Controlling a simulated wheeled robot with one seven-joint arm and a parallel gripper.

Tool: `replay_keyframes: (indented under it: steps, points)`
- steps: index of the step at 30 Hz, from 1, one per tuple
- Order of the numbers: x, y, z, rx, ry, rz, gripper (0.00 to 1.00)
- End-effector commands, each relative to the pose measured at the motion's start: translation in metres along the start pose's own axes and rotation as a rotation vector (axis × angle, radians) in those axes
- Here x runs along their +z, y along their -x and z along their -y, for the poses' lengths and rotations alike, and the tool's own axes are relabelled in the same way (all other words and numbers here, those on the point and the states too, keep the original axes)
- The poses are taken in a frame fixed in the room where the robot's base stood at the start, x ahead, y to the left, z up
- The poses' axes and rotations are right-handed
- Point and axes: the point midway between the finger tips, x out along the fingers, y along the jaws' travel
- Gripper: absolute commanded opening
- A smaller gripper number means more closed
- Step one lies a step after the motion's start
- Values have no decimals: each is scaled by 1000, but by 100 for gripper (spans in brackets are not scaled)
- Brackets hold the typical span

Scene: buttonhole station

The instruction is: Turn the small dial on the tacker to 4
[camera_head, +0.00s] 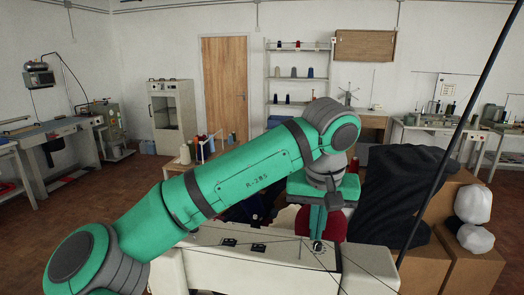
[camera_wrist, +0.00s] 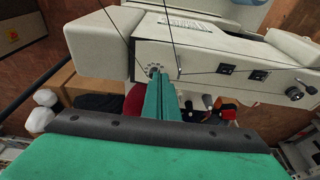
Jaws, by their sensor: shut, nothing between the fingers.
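The tacker is a cream machine (camera_head: 230,268) right in front of me; its body also fills the top of the wrist view (camera_wrist: 190,50). The small dial (camera_wrist: 153,70) is on the face near the tacker's left end in the wrist view, with dark marks around it. My gripper (camera_wrist: 162,80) has its two green fingers together, with nothing between them. The tips are right by the dial and cover part of it; I cannot tell whether they touch. In the head view, my gripper (camera_head: 317,238) points down at the dial area. The dial's setting is too small to read.
Two dark switches (camera_wrist: 242,72) and a round knob (camera_wrist: 294,93) are on the same face. Thin threads cross in front of the tacker. A dark cloth heap (camera_head: 400,190) and cardboard boxes (camera_head: 470,255) stand at the right.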

Motion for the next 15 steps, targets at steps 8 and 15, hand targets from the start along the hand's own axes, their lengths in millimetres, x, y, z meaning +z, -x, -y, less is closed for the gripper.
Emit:
replay_keyframes:
  steps: [8,15]
  points:
    - [8,-31,3,0,5,2,0]
    - [11,-42,4,0,5,1,0]
